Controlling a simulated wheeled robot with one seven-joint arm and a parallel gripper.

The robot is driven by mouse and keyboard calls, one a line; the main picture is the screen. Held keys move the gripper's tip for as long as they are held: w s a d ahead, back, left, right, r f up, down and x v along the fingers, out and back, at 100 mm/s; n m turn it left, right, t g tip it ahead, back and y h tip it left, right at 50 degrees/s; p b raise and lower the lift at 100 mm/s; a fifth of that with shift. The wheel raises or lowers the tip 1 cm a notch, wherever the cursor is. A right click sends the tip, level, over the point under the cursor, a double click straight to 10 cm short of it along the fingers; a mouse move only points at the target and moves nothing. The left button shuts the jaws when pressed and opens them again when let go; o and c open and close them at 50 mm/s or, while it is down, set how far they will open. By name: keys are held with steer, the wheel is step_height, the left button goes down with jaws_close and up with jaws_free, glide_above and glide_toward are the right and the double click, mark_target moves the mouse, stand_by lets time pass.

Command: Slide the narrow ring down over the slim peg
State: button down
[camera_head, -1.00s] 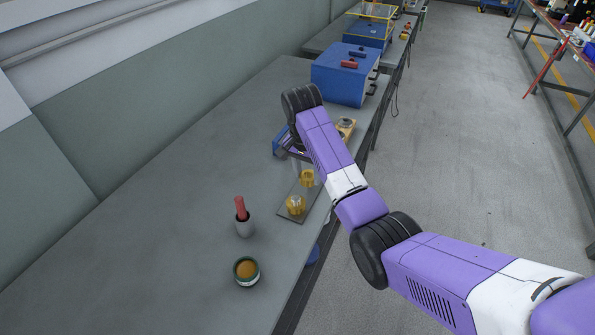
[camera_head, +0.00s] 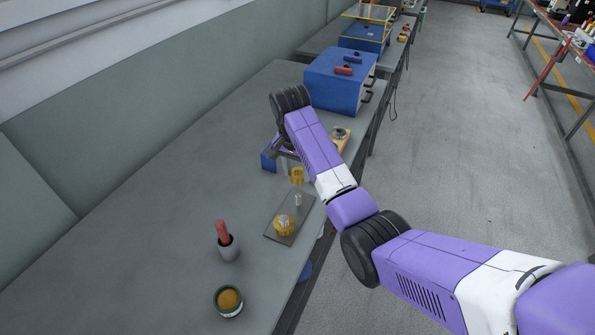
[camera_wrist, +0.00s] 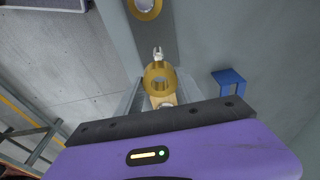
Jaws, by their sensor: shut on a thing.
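The slim peg (camera_head: 298,200) is a pale, bare upright pin on a dark plate (camera_head: 272,234). In the wrist view the peg (camera_wrist: 158,52) shows just past the ring's upper edge, outside its hole. The ring is apart from the peg, toward the plate's far end; its exact height is unclear. Another yellow ring (camera_head: 284,225) sits at the plate's near end. In the head view my arm hides most of my gripper.
A wooden block (camera_head: 341,138), a blue stand (camera_wrist: 228,77) and a blue box (camera_head: 338,80) lie beyond. The bench's left side is clear.

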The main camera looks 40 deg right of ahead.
mark_target(295, 177)
steer(key=shift+f+b, duration=1.3)
steer(key=shift+f, duration=1.6)
steer(key=shift+p, duration=0.95)
steer(key=shift+f+b, duration=1.7)
steer(key=shift+f, duration=1.15)
steer(key=c, duration=0.7)
jaws_free()
steer(key=shift+o, duration=0.2)
steer(key=shift+s+a+r+b, duration=0.1)
steer(key=shift+a+r+b, duration=0.1)
steer(key=shift+r, duration=1.1)
steer(key=shift+s+a+r+b, duration=0.1)
steer(key=shift+a+r, duration=0.05)
steer(key=shift+r, duration=1.15)
steer(key=shift+a+r+b, duration=0.15)
steer(key=shift+a+r, duration=0.05)
steer(key=shift+r, duration=1.1)
